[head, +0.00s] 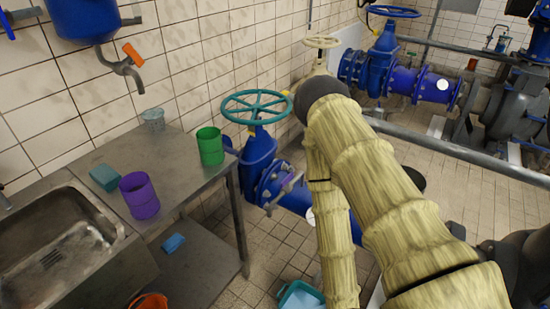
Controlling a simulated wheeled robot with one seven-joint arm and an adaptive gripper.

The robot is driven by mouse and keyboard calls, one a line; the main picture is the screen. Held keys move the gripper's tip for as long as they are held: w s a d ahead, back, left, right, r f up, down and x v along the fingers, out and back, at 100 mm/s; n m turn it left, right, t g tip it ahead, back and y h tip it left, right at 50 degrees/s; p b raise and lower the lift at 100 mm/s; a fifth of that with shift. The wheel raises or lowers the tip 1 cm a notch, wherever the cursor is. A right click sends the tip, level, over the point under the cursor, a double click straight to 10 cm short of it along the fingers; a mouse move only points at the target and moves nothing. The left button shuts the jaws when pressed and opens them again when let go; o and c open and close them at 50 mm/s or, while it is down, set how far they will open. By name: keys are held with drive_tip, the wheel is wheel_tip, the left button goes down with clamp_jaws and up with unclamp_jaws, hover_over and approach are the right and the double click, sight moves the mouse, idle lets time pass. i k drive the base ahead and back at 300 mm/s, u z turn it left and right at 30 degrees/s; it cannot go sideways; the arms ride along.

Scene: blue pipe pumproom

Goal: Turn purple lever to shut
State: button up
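An orange lever (133,54) sits on a grey tap (122,68) below a blue tank (83,18) at the upper left. A blue handle (6,24) shows at the upper left edge. My arm, in a pale yellow sleeve, reaches up through the middle and right of the picture to a dark rounded joint. My gripper cannot be seen; the arm may hide it.
A metal table (185,172) holds a purple cup (139,195), a green cup (210,146), a clear glass (153,119) and a teal block (104,177). A sink (65,235) adjoins it. A teal handwheel (257,106) tops a blue valve. A rail (460,146) crosses the right.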

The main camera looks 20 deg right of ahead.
sight(286, 181)
drive_tip(key=z, duration=0.05)
drive_tip(key=k, duration=0.6)
drive_tip(key=u, duration=0.7)
drive_tip(key=i, duration=1.4)
drive_tip(key=z, duration=0.65)
